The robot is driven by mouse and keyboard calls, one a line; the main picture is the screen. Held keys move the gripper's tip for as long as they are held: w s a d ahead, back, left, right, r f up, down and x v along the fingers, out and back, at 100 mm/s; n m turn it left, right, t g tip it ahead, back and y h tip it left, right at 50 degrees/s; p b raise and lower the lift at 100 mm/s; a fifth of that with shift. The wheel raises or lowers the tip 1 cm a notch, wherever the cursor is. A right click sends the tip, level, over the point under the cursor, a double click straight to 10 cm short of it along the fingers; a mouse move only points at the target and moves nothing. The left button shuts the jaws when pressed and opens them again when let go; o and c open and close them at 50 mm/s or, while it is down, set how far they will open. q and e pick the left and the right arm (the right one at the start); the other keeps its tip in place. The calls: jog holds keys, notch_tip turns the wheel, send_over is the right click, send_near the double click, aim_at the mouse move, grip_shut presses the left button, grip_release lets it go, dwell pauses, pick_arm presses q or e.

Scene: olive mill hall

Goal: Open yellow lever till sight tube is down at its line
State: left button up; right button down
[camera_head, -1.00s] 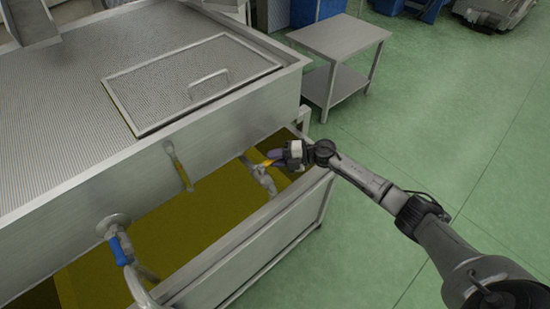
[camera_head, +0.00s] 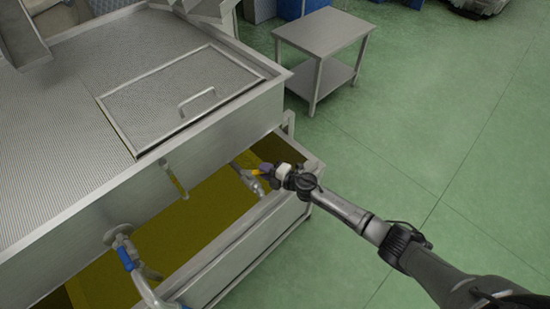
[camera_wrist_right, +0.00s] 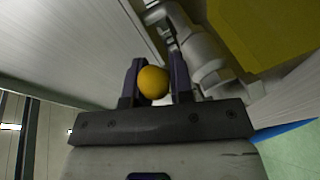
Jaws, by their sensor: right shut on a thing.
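The yellow lever (camera_head: 257,172) sits on a grey valve and pipe under the far right end of the steel tank (camera_head: 225,115). My right gripper (camera_head: 270,172) is shut on it. In the right wrist view, the lever's rounded yellow end (camera_wrist_right: 153,82) sits between the two dark fingers (camera_wrist_right: 154,85), with the grey valve (camera_wrist_right: 203,60) behind it. A narrow yellowish upright tube (camera_head: 174,178), which looks like the sight tube, is on the tank's front wall. Its level and line are too small to read. My left gripper is not in view.
A blue-handled valve (camera_head: 124,256) is at the front left of the tank. An open steel trough (camera_head: 262,232) with yellow-green liquid (camera_head: 200,230) lies below. A steel side table (camera_head: 322,38) stands behind on the green floor. The floor at right is clear.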

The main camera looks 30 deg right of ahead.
jog(key=shift+s+a+r+m+t+h+p, duration=0.15)
jog(key=shift+s+m+t+h+p, duration=0.1)
jog(key=shift+m+h, duration=0.2)
jog(key=shift+s+a+r+m+t+h+p, duration=0.15)
jog(key=shift+m+t+h+p, duration=0.15)
jog(key=shift+h, duration=0.25)
jog(key=shift+s+a+f+m+t+h, duration=0.2)
jog(key=shift+s+m+h, duration=0.15)
jog(key=shift+m+h, duration=0.6)
jog(key=shift+s+a+f+m+t+h, duration=0.15)
jog(key=shift+s+m+h, duration=0.15)
jog(key=shift+m+h, duration=0.6)
jog(key=shift+r+h, duration=0.1)
jog(key=shift+h, duration=0.15)
jog(key=c, duration=1.1)
grip_release()
jog(key=p+v, duration=0.2)
jog(key=v, duration=1.1)
jog(key=shift+s, duration=0.4)
